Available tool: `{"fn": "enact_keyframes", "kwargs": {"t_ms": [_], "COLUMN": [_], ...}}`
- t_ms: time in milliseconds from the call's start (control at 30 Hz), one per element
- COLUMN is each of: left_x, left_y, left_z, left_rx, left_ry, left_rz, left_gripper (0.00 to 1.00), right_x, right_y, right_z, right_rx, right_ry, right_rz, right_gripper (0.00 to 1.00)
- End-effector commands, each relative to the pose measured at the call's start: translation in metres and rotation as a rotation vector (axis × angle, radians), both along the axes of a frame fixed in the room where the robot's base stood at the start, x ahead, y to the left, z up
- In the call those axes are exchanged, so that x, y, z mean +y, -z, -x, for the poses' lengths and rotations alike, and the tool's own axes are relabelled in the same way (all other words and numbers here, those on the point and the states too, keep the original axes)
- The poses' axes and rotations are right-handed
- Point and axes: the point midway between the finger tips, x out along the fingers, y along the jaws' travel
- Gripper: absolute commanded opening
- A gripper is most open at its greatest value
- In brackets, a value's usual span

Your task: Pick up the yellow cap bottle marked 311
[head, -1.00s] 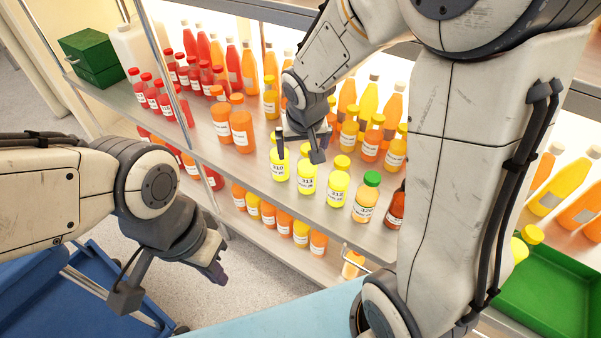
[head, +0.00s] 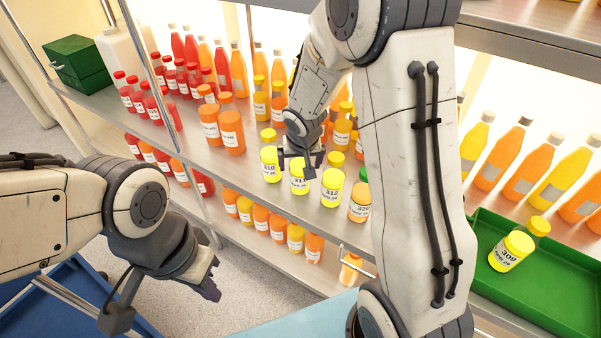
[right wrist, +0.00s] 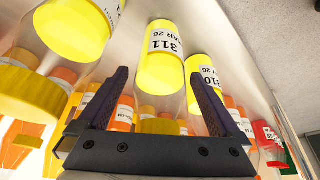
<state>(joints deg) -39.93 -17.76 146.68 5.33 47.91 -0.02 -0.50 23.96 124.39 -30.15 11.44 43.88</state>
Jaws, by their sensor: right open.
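The yellow bottle marked 311 (head: 299,183) stands upright at the shelf's front edge, between bottle 310 (head: 270,166) and bottle 312 (head: 332,190). In the right wrist view, bottle 311 (right wrist: 162,62) appears between the spread fingers of the right gripper (right wrist: 162,85), with a gap on each side. Bottle 310 (right wrist: 203,72) lies just beyond one finger. My left gripper (head: 162,305) is open and empty, low at the left, away from the shelf.
Orange bottles (head: 231,131) and other juices crowd the shelf behind and beside. A green-capped bottle (head: 359,203) stands right of 312. A green tray (head: 560,290) at right holds a tilted yellow bottle (head: 510,252). A blue cart (head: 40,305) is at lower left.

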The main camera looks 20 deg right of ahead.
Motion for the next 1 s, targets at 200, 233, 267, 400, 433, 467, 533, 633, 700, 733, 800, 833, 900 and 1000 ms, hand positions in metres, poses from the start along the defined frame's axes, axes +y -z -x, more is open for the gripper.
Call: {"fn": "enact_keyframes", "kwargs": {"t_ms": [200, 233, 267, 400, 433, 467, 533, 633, 700, 733, 800, 833, 900, 1000], "left_x": [0.0, 0.0, 0.0, 0.0, 0.0, 0.0, 0.0, 0.0, 0.0, 0.0, 0.0, 0.0, 0.0, 0.0], "left_y": [0.0, 0.0, 0.0, 0.0, 0.0, 0.0, 0.0, 0.0, 0.0, -0.001, -0.002, -0.003, -0.007, -0.014], "left_z": [0.0, 0.0, 0.0, 0.0, 0.0, 0.0, 0.0, 0.0, 0.0, 0.0, 0.0, 0.0, 0.0, 0.0], "left_rx": [0.0, 0.0, 0.0, 0.0, 0.0, 0.0, 0.0, 0.0, 0.0, 0.0, 0.0, 0.0, 0.0, 0.0], "left_ry": [0.0, 0.0, 0.0, 0.0, 0.0, 0.0, 0.0, 0.0, 0.0, 0.0, 0.0, 0.0, 0.0, 0.0], "left_rz": [0.0, 0.0, 0.0, 0.0, 0.0, 0.0, 0.0, 0.0, 0.0, 0.0, 0.0, 0.0, 0.0, 0.0], "left_gripper": [0.0, 0.0, 0.0, 0.0, 0.0, 0.0, 0.0, 0.0, 0.0, 0.0, 0.0, 0.0, 0.0, 0.0], "right_x": [0.0, 0.0, 0.0, 0.0, 0.0, 0.0, 0.0, 0.0, 0.0, 0.0, 0.0, 0.0, 0.0, 0.0], "right_y": [0.0, 0.0, 0.0, 0.0, 0.0, 0.0, 0.0, 0.0, 0.0, -0.001, -0.003, -0.005, -0.011, -0.023], "right_z": [-0.001, -0.001, -0.001, 0.0, 0.0, 0.0, -0.001, -0.001, -0.001, -0.001, -0.001, -0.001, -0.001, -0.001], "right_rx": [-0.001, -0.001, -0.001, -0.001, -0.001, -0.001, -0.002, -0.002, -0.002, -0.002, -0.002, -0.003, -0.003, -0.004], "right_ry": [-0.001, -0.001, -0.001, 0.0, 0.0, 0.0, 0.0, 0.0, 0.0, 0.0, 0.0, 0.001, -0.001, 0.0], "right_rz": [0.001, 0.001, 0.001, 0.0, 0.0, 0.0, 0.0, 0.0, 0.0, 0.0, 0.0, 0.0, 0.0, 0.0], "right_gripper": [1.0, 0.92, 0.81, 0.27, 0.16, 0.04, 0.0, 0.0, 0.0, 0.0, 0.0, 0.0, 0.0, 0.0]}}
